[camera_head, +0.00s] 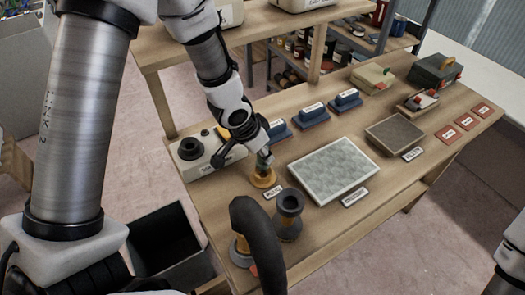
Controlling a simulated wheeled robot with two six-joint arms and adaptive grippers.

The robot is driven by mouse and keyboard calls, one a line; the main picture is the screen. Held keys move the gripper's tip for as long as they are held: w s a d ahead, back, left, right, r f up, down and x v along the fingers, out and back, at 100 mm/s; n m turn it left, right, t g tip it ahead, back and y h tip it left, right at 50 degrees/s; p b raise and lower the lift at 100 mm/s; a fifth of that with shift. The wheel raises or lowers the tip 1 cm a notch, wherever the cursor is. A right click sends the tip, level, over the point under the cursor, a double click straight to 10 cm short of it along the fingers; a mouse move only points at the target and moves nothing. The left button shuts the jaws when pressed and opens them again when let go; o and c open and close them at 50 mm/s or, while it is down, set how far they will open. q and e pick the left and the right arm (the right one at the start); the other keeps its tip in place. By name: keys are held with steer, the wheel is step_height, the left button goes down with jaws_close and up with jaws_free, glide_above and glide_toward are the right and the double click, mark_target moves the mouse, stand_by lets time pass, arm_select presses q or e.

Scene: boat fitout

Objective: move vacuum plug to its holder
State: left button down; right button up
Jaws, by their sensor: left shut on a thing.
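My left gripper (264,153) points down over the left part of the wooden bench and is shut on a small greyish piece, mostly hidden by the fingers; I take it for the vacuum plug. Directly below it is an amber round-based stand (263,179); whether the held piece touches it I cannot tell. A dark grey spool-shaped piece (289,207) stands upright nearer to me. Another amber piece (240,246) stands at the front edge, partly hidden. Which of these is the holder I cannot tell. My right gripper is out of view.
A thick black curved tube (258,235) rises in front of the bench. A white unit with a black knob (196,155) is left of the gripper. Blue blocks (312,113), a pale panel (332,171) and a brown mat (394,133) lie right. A dark bin (168,245) is on the floor.

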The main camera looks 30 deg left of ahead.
arm_select(q)
steer(key=shift+f+b, duration=1.2)
steer(key=shift+f, duration=0.25)
steer(key=c, duration=0.8)
jaws_free()
steer(key=shift+r, duration=0.15)
